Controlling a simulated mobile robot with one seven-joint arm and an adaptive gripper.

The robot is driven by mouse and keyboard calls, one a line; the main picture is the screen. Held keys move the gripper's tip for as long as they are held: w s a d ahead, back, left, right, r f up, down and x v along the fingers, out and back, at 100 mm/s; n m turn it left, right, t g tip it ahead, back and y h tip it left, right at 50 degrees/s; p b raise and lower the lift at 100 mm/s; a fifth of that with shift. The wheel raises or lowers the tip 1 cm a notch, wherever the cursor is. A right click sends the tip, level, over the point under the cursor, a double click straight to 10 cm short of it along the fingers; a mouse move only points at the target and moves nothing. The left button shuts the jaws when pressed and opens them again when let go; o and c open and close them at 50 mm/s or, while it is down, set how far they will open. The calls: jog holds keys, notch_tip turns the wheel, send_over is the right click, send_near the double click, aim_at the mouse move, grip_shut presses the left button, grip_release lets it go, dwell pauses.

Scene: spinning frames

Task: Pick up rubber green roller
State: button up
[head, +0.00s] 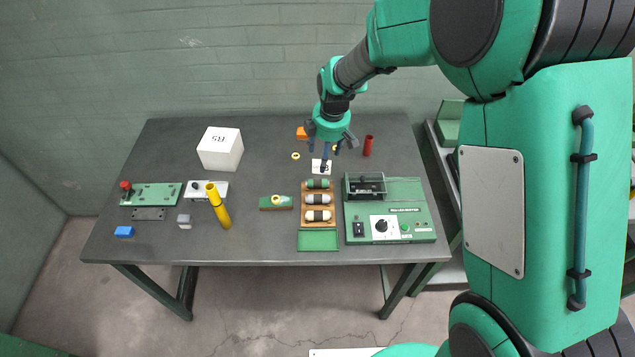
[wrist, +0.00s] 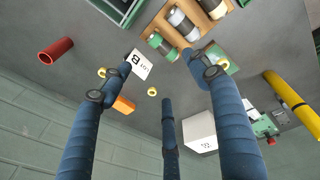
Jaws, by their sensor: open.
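The green roller (head: 318,184) lies in the far slot of a brown wooden rack (head: 302,207). Two white-and-black rollers lie in the rack's nearer slots; one is the middle roller (head: 317,199), the other the near roller (head: 317,215). My gripper (head: 328,155) hangs above the table, just beyond the rack. In the wrist view its three blue fingers (wrist: 165,75) are spread open and empty, and the roller shows between two fingertips, apart from them.
A white card (head: 321,166) lies beneath my gripper. A green machine (head: 390,218) stands right of the rack, and a red tube (head: 368,146) stands behind it. A white box (head: 220,149), yellow cylinder (head: 218,206) and orange block (head: 301,133) are left.

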jog(key=shift+w+a+f, duration=0.3)
jog(key=shift+f, duration=0.35)
jog(key=shift+f, duration=0.15)
send_over(318, 180)
jog(key=shift+s+d+f+b, duration=0.1)
jog(key=shift+f+b, duration=0.05)
jog(key=shift+f, duration=1.2)
jog(key=shift+s+d+f+b, duration=0.1)
jog(key=shift+s+f+b, duration=0.05)
jog(key=shift+f, duration=1.25)
jog(key=shift+s+d+f+b, duration=0.1)
jog(key=shift+f+b, duration=0.05)
jog(key=shift+f, duration=1.2)
jog(key=shift+f, duration=0.1)
jog(key=shift+w+a+f+b, duration=0.15)
jog(key=shift+w+f+b, duration=0.05)
jog(key=shift+f, duration=1.05)
jog(key=shift+w+a+f+b, duration=0.1)
jog(key=shift+w+f+b, duration=0.1)
jog(key=shift+f, duration=1)
jog(key=shift+f, duration=0.25)
jog(key=c, duration=1.3)
